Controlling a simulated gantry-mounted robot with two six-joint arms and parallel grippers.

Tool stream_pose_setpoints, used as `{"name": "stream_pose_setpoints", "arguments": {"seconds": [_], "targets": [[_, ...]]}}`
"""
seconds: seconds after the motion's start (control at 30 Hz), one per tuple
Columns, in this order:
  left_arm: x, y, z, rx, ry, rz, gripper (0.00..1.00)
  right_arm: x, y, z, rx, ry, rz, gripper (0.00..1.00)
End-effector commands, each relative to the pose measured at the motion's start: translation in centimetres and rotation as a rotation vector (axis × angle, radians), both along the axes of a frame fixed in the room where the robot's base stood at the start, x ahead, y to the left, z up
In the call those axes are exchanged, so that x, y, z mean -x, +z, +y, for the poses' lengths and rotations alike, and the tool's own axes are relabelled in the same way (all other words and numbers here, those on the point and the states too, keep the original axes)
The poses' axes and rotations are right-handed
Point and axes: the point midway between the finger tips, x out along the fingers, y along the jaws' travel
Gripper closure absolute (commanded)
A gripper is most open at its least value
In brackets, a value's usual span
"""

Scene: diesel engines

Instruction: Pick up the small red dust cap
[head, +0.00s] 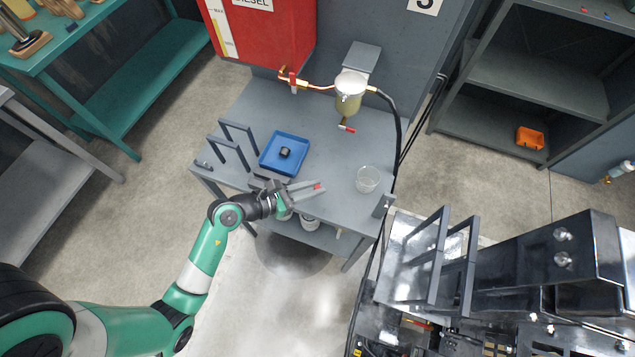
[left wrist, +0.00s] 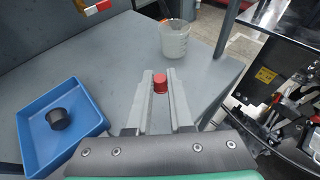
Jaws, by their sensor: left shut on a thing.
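The small red dust cap (left wrist: 160,83) sits between the fingertips of my left gripper (left wrist: 160,80) in the left wrist view. In the head view it shows as a small red spot (head: 317,186) at the tips of my left gripper (head: 315,187). My left gripper is shut on the cap, over the front part of the grey bench (head: 225,178). I cannot tell whether the cap touches the bench top. My right gripper is not in view.
A blue tray (head: 268,165) with a black cap (head: 285,152) lies left of the gripper. A clear beaker (head: 367,179) stands to the right. A filter bowl (head: 349,95) with a red-handled valve hangs behind. Dark frames (head: 440,255) stand at right.

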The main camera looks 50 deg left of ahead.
Motion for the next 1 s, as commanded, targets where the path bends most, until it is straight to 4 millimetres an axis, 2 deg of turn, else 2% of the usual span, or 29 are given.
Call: {"name": "stream_pose_setpoints", "arguments": {"seconds": [0.03,0.1,0.3,0.43,0.63,0.87,1.0], "targets": [[1.2,2.4,-0.3,0.000,0.002,0.001,1.00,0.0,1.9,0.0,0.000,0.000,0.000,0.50],[2.8,4.3,-0.8,0.001,0.003,0.001,1.00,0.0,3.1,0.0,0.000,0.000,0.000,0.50],[8.1,6.1,-2.5,0.003,0.005,0.004,1.00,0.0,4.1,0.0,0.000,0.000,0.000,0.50],[10.2,6.9,-3.1,0.002,0.004,0.003,1.00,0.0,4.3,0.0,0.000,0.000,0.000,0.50],[11.3,7.3,-3.6,0.001,0.000,0.001,1.00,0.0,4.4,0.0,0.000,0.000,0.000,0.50],[11.3,7.3,-3.6,0.000,-0.001,0.000,1.00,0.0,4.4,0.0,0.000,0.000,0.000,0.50],[10.8,7.7,-4.3,-0.003,-0.038,-0.004,1.00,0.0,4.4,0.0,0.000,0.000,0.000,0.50]]}}
